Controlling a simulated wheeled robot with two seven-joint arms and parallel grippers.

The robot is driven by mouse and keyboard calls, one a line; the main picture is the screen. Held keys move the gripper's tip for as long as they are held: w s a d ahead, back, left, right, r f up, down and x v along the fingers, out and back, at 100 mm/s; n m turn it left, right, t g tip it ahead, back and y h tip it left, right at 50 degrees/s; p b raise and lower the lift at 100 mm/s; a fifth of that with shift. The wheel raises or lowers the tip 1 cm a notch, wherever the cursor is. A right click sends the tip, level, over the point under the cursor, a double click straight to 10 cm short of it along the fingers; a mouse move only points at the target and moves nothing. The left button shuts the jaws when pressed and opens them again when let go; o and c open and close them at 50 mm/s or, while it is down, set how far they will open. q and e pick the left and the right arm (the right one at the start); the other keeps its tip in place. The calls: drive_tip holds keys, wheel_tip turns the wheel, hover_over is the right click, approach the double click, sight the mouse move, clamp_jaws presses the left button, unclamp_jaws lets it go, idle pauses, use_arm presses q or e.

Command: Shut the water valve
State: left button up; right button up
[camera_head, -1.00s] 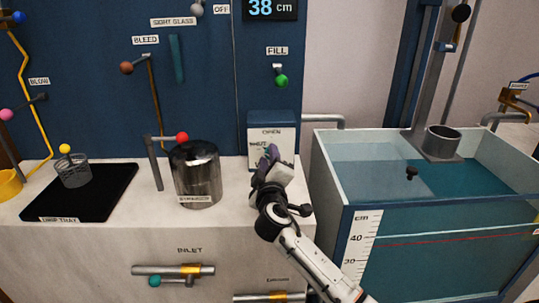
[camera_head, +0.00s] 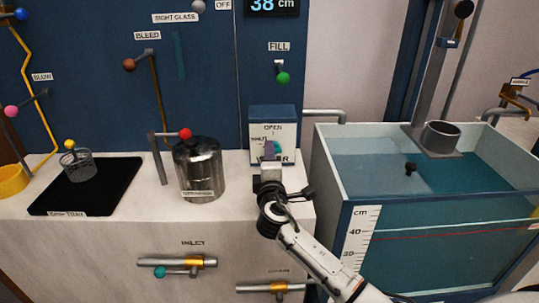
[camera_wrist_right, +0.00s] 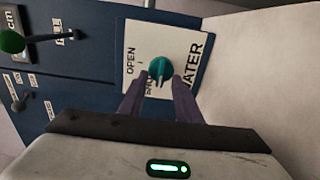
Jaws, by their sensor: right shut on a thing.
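The water valve box (camera_head: 272,113) is a blue box with a white face marked OPEN and WATER, standing on the counter at the back wall. Its teal handle (camera_head: 278,148) is partly hidden by my gripper in the head view. In the right wrist view the teal handle (camera_wrist_right: 160,68) sits on the white face (camera_wrist_right: 143,38), between the two fingers. My right gripper (camera_head: 270,150) is shut on the handle, with its fingers pointing at the face. A second label is partly covered. My left gripper is out of view.
A steel canister (camera_head: 199,170) stands left of my right gripper, under a red knob (camera_head: 185,133). A glass water tank (camera_head: 345,160) stands to the right. The green FILL knob (camera_head: 283,78) hangs above the valve box. A black drip tray (camera_head: 110,190) lies far left.

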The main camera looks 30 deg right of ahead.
drive_tip(key=shift+f, duration=0.1)
drive_tip(key=o, duration=1.1)
drive_tip(key=shift+c, duration=0.2)
drive_tip(key=v, duration=0.9)
drive_tip(key=shift+s+a+b, duration=0.3)
drive_tip(key=shift+s+a, duration=0.1)
drive_tip(key=shift+s, duration=0.2)
